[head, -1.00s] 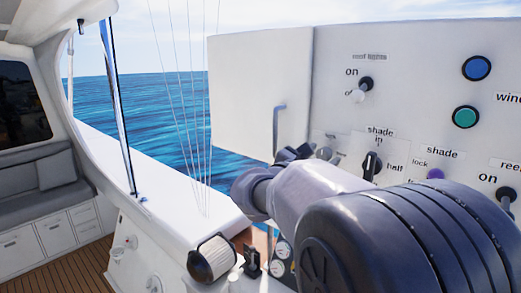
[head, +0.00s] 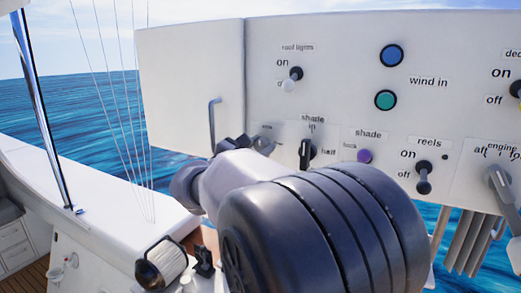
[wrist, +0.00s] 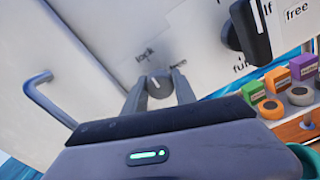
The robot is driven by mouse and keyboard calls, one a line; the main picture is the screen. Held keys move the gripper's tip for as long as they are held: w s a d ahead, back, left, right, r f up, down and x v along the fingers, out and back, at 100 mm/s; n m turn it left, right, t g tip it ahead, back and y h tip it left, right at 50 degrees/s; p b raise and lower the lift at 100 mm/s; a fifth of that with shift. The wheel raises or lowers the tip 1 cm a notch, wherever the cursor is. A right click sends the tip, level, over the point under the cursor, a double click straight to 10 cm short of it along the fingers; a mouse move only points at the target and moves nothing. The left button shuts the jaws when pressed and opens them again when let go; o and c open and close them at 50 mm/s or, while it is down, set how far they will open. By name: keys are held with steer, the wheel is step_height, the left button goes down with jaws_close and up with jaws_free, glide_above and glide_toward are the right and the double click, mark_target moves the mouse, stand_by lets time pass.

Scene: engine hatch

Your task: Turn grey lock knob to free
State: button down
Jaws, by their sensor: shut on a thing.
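The small grey lock knob (wrist: 155,84) sits on the white panel in the wrist view, between the tips of my gripper (wrist: 160,92). The two fingers are shut on it from both sides. A pale mark shows on the knob's face; its exact angle is hard to tell. The lock label (wrist: 145,56) is above left of the knob, and the free label (wrist: 178,64) is above right, partly dim. In the head view my gripper (head: 240,146) reaches the panel's lower left, and the grey knob (head: 264,145) shows partly behind it.
A bar handle (wrist: 48,98) is left of my gripper. The black shade knob (wrist: 251,28) is close on the right. The purple knob (head: 364,156) and reels switch (head: 424,177) are further right on the panel.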

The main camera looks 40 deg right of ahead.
steer(key=m+b, duration=0.1)
steer(key=b, duration=0.1)
steer(key=m+b, duration=0.2)
steer(key=b, duration=0.1)
steer(key=shift+f, duration=0.4)
steer(key=m+b, duration=0.5)
steer(key=b, duration=0.2)
steer(key=shift+m+b, duration=0.3)
steer(key=shift+b, duration=0.05)
steer(key=m+b, duration=0.4)
steer(key=shift+r+m+b, duration=0.1)
steer(key=shift+m+b, duration=0.2)
steer(key=shift+b, duration=0.1)
steer(key=shift+r+m+b, duration=0.15)
steer(key=shift+m+b, duration=1.5)
steer(key=shift+m, duration=0.45)
steer(key=c, duration=1)
jaws_free()
